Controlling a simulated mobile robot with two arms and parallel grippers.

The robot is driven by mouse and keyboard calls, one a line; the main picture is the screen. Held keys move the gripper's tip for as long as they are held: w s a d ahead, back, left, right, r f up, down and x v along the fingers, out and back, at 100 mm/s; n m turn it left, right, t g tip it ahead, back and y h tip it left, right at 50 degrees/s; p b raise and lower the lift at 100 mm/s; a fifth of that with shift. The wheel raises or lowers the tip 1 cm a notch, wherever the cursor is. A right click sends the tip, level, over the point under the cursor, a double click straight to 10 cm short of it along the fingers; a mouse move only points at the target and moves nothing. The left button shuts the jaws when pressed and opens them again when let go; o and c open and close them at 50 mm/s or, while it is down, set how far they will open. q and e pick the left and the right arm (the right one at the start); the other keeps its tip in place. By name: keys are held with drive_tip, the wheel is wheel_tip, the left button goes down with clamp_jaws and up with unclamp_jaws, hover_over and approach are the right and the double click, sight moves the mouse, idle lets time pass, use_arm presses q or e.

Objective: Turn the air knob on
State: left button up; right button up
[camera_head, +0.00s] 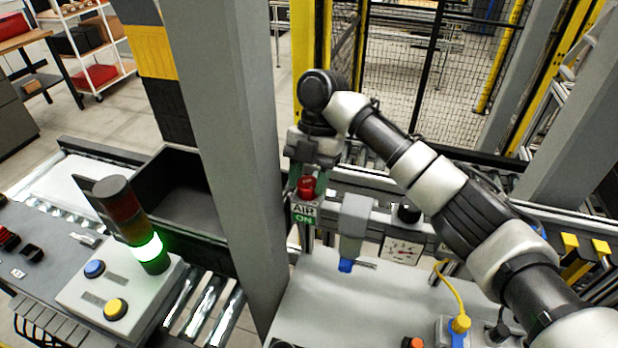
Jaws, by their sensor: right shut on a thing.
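The air knob (307,187) is red and sits on a fixture just above a label reading "AIR ON" (304,214), whose "ON" part is green. My right gripper (308,178) points down from the end of my right arm, with its fingers on either side of the red knob. It is shut on the knob. The exact turn angle of the knob is partly hidden by the fingers. My left gripper is not in view.
A grey post (235,150) stands close left of the knob. A signal tower (133,225) glows green on a button box at left. Mesh fencing stands behind.

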drive_tip(key=shift+r+n, duration=0.2)
drive_tip(key=shift+n, duration=0.5)
drive_tip(key=shift+w, duration=0.1)
drive_tip(key=o, duration=0.9)
drive_tip(key=shift+f+h, duration=0.15)
drive_tip(key=shift+h, duration=0.15)
drive_tip(key=shift+o, duration=0.2)
drive_tip(key=v, duration=1.1)
drive_tip(key=shift+b, duration=0.3)
drive_tip(key=shift+f, duration=0.15)
